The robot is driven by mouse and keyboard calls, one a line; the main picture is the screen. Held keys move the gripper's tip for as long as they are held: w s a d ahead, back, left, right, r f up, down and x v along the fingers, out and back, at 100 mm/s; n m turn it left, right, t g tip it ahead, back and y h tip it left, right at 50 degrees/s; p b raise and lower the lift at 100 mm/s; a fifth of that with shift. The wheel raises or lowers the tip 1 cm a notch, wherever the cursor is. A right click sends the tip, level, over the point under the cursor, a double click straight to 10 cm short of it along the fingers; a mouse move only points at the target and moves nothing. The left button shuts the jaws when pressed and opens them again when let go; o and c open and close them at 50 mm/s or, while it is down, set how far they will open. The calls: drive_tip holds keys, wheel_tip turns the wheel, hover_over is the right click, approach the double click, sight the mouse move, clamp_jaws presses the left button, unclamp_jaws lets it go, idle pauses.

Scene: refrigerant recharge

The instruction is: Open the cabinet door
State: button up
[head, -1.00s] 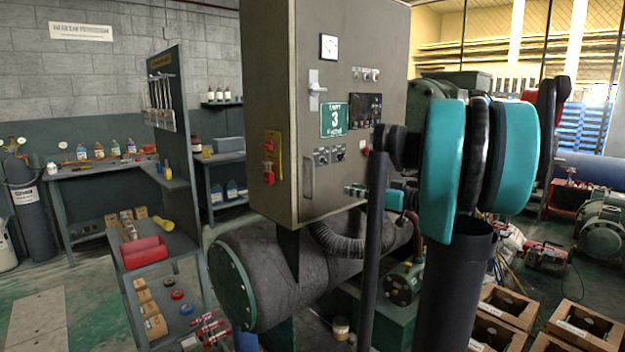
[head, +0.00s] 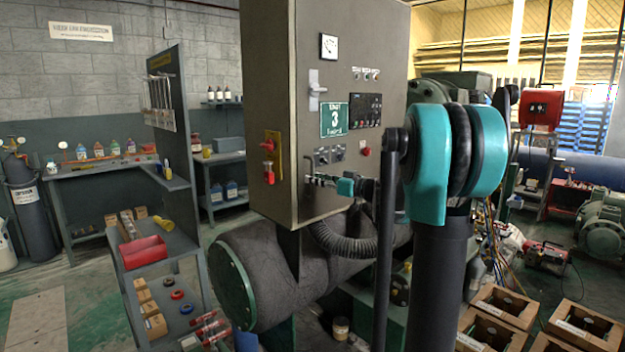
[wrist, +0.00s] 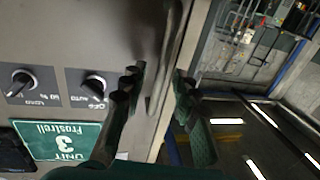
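The grey cabinet (head: 272,100) stands above a dark horizontal tank, and its front door (head: 392,60) looks shut. The door carries a gauge, a latch (head: 315,90), a green Unit 3 sign (head: 334,120) and knobs. The bar handle (wrist: 170,60) runs along the door edge in the wrist view; my gripper partly hides it in the head view. My gripper (head: 312,178) is at the handle, on the door's lower left. In the wrist view my gripper (wrist: 157,92) has its fingers apart, one on each side of the handle; contact cannot be told.
A red switch (head: 268,172) on a yellow plate sits on the cabinet's side. A ribbed hose (head: 345,240) hangs below the cabinet. A shelf cart with a red bin (head: 143,252) stands left; open boxes (head: 503,305) lie at lower right.

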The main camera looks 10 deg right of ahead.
drive_tip(key=shift+x, duration=0.95)
clamp_jaws()
